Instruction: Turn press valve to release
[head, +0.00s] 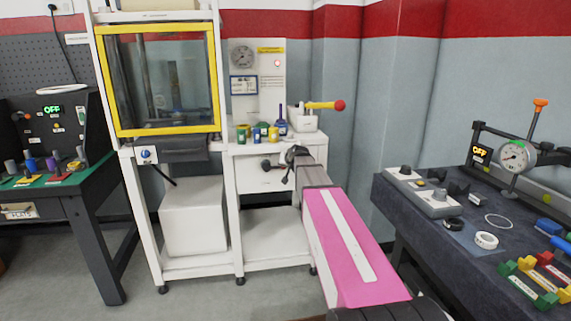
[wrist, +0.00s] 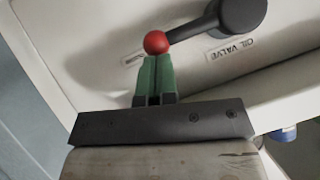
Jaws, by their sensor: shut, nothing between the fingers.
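The press valve is a dark round hub (wrist: 242,15) with a black lever and a red ball (wrist: 156,42) at the lever's end. It sits on a white panel beside a label reading OIL VALVE (wrist: 229,50). In the head view, its dark hub (head: 267,164) shows on the white cabinet front, and the ball is not clear. My gripper (wrist: 156,58) has green fingers, shut and empty. Their tips are right at the red ball, overlapping its edge in the wrist view; I cannot tell if they press on it. A second label is partly hidden behind the fingers.
The press (head: 160,80) with a yellow-framed window stands left of the cabinet. A yellow lever with a red ball (head: 339,105) and several small jars (head: 256,133) are on the cabinet top. A dark bench (head: 400,215) with gauge and parts stands right; a green-topped bench (head: 85,174) stands left.

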